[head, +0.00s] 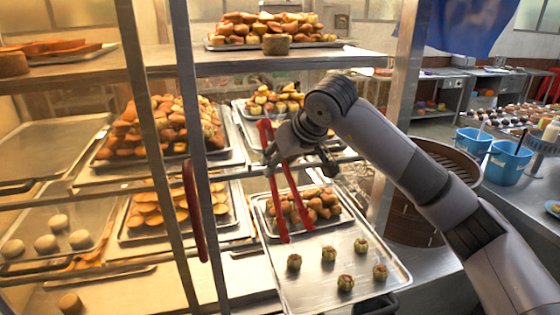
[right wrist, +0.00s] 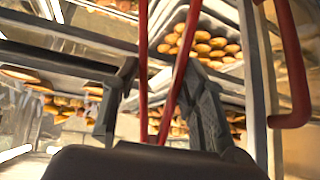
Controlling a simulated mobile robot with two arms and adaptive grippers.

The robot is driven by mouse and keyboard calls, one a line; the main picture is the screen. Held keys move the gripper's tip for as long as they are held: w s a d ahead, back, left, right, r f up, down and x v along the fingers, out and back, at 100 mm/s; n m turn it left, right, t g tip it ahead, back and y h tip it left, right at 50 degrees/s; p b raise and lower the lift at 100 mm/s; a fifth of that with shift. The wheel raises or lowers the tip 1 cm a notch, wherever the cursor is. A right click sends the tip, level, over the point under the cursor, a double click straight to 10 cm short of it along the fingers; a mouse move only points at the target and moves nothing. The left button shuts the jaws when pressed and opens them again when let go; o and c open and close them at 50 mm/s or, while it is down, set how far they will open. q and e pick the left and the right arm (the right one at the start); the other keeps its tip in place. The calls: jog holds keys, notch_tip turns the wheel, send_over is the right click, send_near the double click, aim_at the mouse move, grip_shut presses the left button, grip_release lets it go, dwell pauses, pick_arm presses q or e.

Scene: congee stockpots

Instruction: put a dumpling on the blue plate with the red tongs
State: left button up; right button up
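My right gripper (head: 295,140) is shut on the red tongs (head: 290,195), which hang down over a metal tray (head: 320,293). In the right wrist view, the two fingers (right wrist: 160,75) press on the tongs' red arms (right wrist: 143,75) from both sides. The tongs' tips are apart and empty, above the tray's left part. Several small green dumplings with reddish tops, such as this dumpling (head: 329,254), stand on the tray's front half, just below and right of the tips. The blue plate (head: 552,207) is partly visible at the right edge, with something yellowish on it. My left gripper is out of view.
A metal rack with an upright post (head: 200,150) and a dark red handle (head: 195,210) stands left of the tongs. Brown buns (head: 310,206) lie behind the dumplings. Blue buckets (head: 508,162) stand on the right counter. A round brown steamer (head: 415,215) is behind my right arm.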

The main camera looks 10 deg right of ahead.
pick_arm(q)
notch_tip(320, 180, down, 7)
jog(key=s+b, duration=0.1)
jog(key=b, duration=0.5)
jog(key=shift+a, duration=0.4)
pick_arm(e)
notch_tip(320, 180, down, 10)
jog(key=shift+r, duration=0.15)
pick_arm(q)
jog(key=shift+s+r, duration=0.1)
pick_arm(e)
jog(key=shift+o, duration=0.3)
grip_shut()
pick_arm(q)
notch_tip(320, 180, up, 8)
jog(key=p, duration=0.7)
jog(key=shift+p, duration=0.35)
pick_arm(e)
notch_tip(320, 180, up, 12)
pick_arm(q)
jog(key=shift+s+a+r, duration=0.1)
